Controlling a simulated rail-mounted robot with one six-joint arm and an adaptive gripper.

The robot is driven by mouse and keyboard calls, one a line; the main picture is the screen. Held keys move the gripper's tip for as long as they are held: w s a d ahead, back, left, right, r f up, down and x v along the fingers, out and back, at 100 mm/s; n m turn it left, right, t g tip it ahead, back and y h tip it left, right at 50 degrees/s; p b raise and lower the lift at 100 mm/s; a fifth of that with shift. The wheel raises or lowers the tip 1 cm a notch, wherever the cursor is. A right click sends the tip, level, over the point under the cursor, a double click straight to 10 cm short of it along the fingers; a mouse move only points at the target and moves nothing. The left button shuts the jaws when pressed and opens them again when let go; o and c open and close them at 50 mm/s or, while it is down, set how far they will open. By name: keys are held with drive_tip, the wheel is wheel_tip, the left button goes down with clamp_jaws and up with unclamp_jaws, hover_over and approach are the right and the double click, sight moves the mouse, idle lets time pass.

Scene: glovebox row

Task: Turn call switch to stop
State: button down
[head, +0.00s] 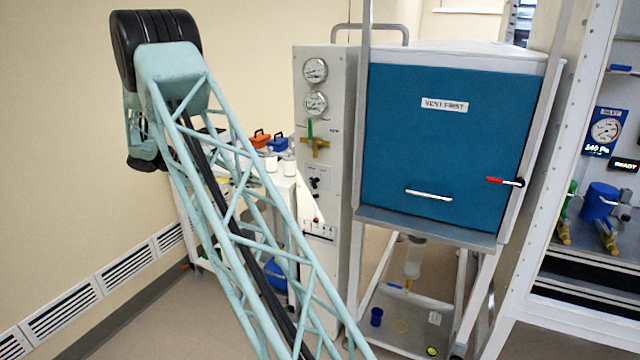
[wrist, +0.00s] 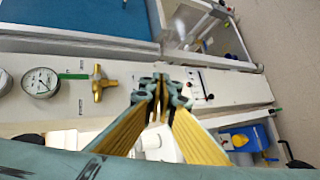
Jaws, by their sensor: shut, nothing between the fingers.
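The tall grey panel (head: 326,200) stands left of the blue-fronted cabinet. It carries a small black switch (head: 316,183) on a white label plate, below a brass valve with a green handle (head: 315,142). Lower is a marked plate with a small red part (head: 315,220); I cannot read which control is the call switch. In the wrist view, my gripper (wrist: 162,92) has its yellow fingers together, shut and empty, in front of the panel. It covers the panel just right of the brass valve (wrist: 101,83); contact cannot be told. The head view hides my gripper.
Two round gauges (head: 315,86) sit at the panel top. The cabinet (head: 445,140) has a white handle and a red-tipped lever (head: 503,181). A white cart (head: 285,195) with bottles and coloured boxes stands behind my arm. Open floor lies at lower left.

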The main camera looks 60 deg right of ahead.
drive_tip(key=s+a+r+n+t+y, duration=0.1)
drive_tip(key=s+a+r+t+y, duration=0.1)
drive_tip(key=s+a+r, duration=0.45)
drive_tip(key=s+a+r+n+t+y, duration=0.1)
drive_tip(key=s+a+r, duration=0.3)
drive_tip(key=a, duration=0.6)
drive_tip(key=s+a+r+n+t+y, duration=0.1)
drive_tip(key=s+a+r+t+y, duration=0.1)
drive_tip(key=s+a+r, duration=0.5)
drive_tip(key=s+a+f+n+t+y, duration=0.1)
drive_tip(key=s+a+n+t+y, duration=0.1)
drive_tip(key=s+a, duration=0.9)
drive_tip(key=s+a+f+n+t+y, duration=0.1)
drive_tip(key=s+a+t+y, duration=0.2)
drive_tip(key=s+a, duration=0.7)
drive_tip(key=a+t, duration=0.1)
drive_tip(key=a, duration=0.4)
drive_tip(key=shift+s+n+t, duration=0.3)
drive_tip(key=shift+s+n, duration=0.1)
